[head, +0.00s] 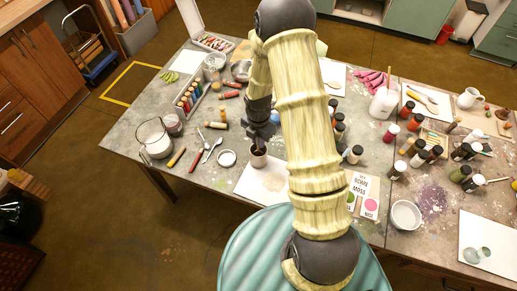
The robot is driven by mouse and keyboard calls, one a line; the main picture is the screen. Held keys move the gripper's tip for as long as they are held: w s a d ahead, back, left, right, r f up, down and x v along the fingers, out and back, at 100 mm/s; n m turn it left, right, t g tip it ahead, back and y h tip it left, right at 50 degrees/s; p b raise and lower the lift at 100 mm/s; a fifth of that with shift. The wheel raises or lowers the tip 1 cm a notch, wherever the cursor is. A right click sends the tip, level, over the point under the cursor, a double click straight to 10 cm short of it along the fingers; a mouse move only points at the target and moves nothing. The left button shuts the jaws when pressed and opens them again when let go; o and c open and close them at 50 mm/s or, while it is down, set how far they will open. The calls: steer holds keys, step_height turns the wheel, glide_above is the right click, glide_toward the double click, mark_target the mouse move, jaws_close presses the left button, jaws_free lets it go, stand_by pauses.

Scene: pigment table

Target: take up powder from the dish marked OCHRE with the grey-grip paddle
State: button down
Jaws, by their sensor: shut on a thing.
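My gripper (259,137) points down over the near part of the table, above a white sheet (262,183). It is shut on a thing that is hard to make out. A small dark brown cup-like thing (258,159) shows right under the fingers; I cannot tell whether it is held or stands on the sheet. No grey grip can be made out.
A white bowl (406,214) and several dark bottles stand to the right. My arm crosses the middle of the table (120,128). A teal round top (245,255) is nearest.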

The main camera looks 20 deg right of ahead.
steer(key=shift+r, duration=0.1)
step_height(320, 180, up, 10)
steer(key=shift+f+b, duration=0.1)
steer(key=shift+b, duration=0.7)
steer(key=c, duration=2)
jaws_free()
steer(key=shift+c, duration=0.4)
